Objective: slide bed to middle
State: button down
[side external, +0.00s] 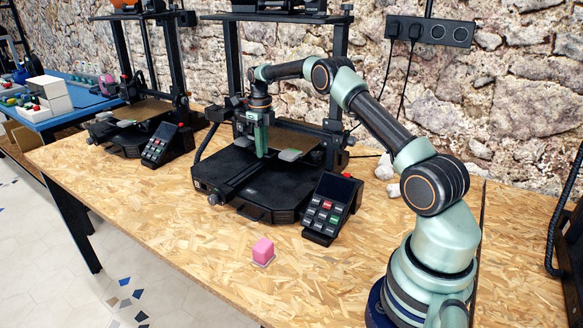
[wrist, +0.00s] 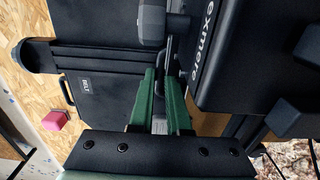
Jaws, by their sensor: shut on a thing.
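The bed (side external: 298,139) of the nearer printer is a brown plate with grey pieces at its edge, set toward the back of the black base. My gripper (side external: 262,154) points down at the bed's front edge, left of the middle. In the wrist view, the green fingers of my gripper (wrist: 166,76) are close together around a slim dark part, which looks like the bed's handle (wrist: 171,52). Its lower end is hidden between the fingers. A strip of brown plate (wrist: 233,126) shows beside them.
A pink cube (side external: 263,250) stands on the wooden table in front of the printer. The control panel (side external: 331,208) stands at the printer's right front corner. The printer's frame (side external: 232,65) rises beside my arm. A second printer (side external: 135,120) stands to the left.

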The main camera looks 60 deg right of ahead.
jog(key=shift+r, duration=0.1)
jog(key=a, duration=1.1)
jog(key=shift+w+a, duration=0.15)
jog(key=shift+a, duration=0.15)
jog(key=shift+r, duration=0.1)
jog(key=c, duration=0.9)
grip_release()
notch_tip(320, 180, up, 12)
